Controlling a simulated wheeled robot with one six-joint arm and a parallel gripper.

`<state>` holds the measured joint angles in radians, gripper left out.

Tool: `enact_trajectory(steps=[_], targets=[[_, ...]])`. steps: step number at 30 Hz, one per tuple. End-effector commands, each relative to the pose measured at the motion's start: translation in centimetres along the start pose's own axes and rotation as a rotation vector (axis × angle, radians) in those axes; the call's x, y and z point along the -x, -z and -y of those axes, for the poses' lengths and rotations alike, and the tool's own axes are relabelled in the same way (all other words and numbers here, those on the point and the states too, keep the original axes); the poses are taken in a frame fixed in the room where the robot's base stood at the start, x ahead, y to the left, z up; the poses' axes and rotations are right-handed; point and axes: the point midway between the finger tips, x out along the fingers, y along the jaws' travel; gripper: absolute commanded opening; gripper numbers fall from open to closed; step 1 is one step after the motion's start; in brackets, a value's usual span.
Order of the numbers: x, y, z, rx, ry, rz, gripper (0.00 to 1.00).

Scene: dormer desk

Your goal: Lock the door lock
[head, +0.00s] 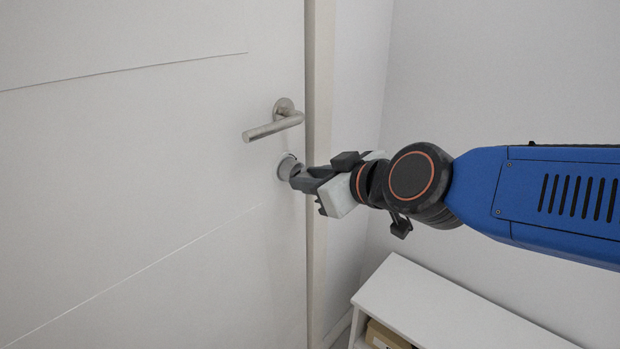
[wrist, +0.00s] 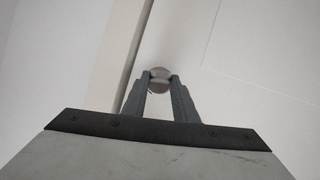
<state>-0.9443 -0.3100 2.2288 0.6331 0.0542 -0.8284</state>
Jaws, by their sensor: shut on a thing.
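The door lock (head: 285,167) is a small round metal fitting on the white door (head: 150,150), just below the lever handle. My gripper (head: 297,180) reaches it from the right, with its fingertips at the lock. In the wrist view the two grey fingers (wrist: 160,82) are shut on the lock's thumb turn (wrist: 159,86), with the round plate of the lock (wrist: 159,72) behind it. The fingers hide part of the turn, so its exact angle cannot be told.
A metal lever handle (head: 272,123) sticks out to the left, close above my gripper. The door frame (head: 320,120) runs upright beside the lock. A low white shelf (head: 440,305) with a box (head: 385,337) stands at the lower right.

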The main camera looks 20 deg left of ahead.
Motion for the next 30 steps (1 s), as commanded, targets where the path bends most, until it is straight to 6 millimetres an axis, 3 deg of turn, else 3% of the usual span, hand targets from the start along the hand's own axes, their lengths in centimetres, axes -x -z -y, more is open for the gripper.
enact_trajectory(steps=[13,14,16,30], targets=[[-0.1,0.0,-0.3,-0.153,0.065,0.021,0.05],[-0.1,-0.1,-0.2,-0.145,0.065,0.021,0.33],[0.0,0.0,-0.1,-0.142,0.064,0.020,0.48],[1.0,0.1,-0.2,-0.139,0.064,0.017,0.48]])
